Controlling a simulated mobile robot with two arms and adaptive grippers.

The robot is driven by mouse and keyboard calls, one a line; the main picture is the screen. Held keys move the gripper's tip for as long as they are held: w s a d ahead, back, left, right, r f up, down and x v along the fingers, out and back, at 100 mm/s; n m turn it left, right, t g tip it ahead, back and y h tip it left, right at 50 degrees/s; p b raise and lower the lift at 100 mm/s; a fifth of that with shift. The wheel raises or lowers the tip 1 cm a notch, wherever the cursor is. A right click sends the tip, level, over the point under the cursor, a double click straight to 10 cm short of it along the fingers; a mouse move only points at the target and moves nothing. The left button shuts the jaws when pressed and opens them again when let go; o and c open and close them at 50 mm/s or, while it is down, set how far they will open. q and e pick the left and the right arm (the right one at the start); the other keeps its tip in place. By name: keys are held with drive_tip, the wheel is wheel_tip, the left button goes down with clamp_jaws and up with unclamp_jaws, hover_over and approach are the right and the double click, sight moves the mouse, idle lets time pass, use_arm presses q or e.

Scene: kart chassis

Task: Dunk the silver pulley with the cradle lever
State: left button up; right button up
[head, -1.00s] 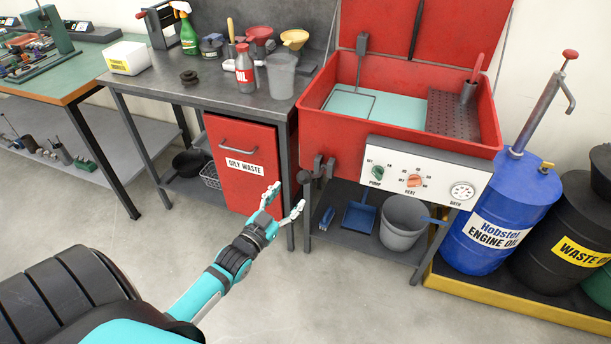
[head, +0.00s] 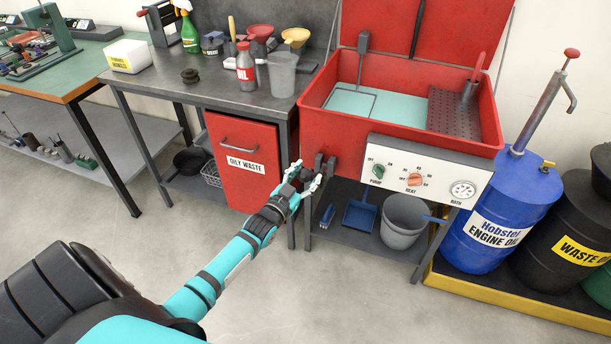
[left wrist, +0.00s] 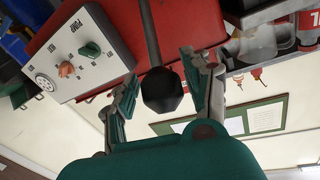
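The cradle lever shows in the left wrist view as a dark rod ending in a black knob (left wrist: 161,90). In the head view its dark mount (head: 330,165) is at the lower left front of the red washer (head: 338,140), and the knob is hidden by my gripper. My left gripper (head: 308,172) is open, with its fingers on either side of the knob; in the left wrist view (left wrist: 160,85) gaps show beside it. A wire frame (head: 372,103), perhaps the cradle, lies over the pale green bath (head: 345,102). I cannot make out the silver pulley. My right gripper is out of view.
The washer's control panel (head: 398,160) is right of my gripper. The oily-waste cabinet (head: 245,180) is to its left. A grey bucket (head: 402,222) and blue dustpan (head: 359,215) stand on the shelf below. Blue and black drums are at right. The front floor is clear.

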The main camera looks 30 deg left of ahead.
use_arm(q)
clamp_jaws()
